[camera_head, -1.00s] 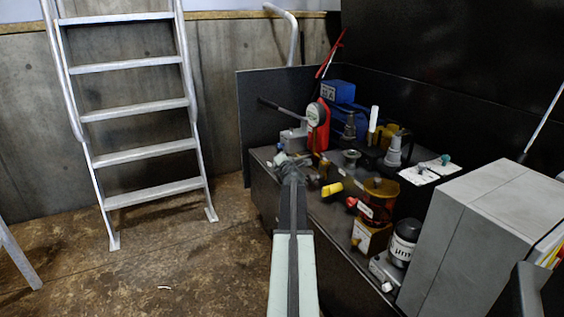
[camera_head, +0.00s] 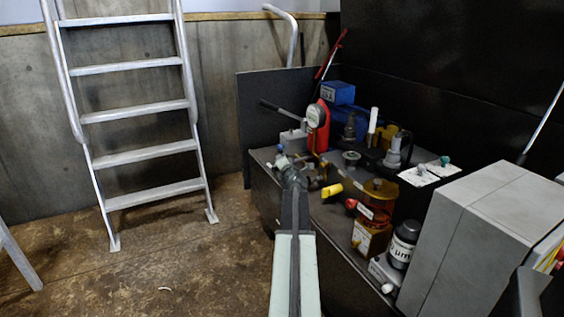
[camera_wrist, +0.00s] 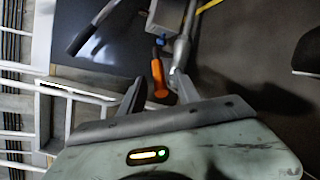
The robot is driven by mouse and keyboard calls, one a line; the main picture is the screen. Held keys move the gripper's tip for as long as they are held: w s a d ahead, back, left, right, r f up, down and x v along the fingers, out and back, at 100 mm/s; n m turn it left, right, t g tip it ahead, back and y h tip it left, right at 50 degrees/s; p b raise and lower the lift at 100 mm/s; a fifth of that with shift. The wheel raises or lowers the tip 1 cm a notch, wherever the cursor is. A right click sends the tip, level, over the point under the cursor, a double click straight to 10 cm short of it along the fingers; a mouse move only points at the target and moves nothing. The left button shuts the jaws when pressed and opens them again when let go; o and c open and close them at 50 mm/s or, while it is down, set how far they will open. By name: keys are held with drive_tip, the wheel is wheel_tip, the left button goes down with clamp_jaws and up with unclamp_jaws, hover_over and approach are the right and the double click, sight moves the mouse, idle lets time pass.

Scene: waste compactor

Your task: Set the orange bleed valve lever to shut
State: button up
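The orange bleed valve lever (camera_wrist: 158,78) shows in the wrist view as a short orange handle, between my two fingers in the picture. My gripper (camera_wrist: 160,86) is open, with one finger on each side of the lever. I see gaps beside the handle and cannot tell whether either finger touches it. In the head view my gripper (camera_head: 287,167) is at the near left edge of the machine bench. I cannot make out the orange lever there; my arm probably covers it.
A grey block with a black pump handle (camera_head: 281,112) stands behind my gripper. A yellow lever (camera_head: 331,190), a red knob (camera_head: 351,203), an amber bowl (camera_head: 377,199) and a red gauge (camera_head: 317,127) stand to its right.

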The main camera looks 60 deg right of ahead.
drive_tip(key=v, duration=0.5)
drive_tip(key=shift+p, duration=0.35)
drive_tip(key=shift+c, duration=0.3)
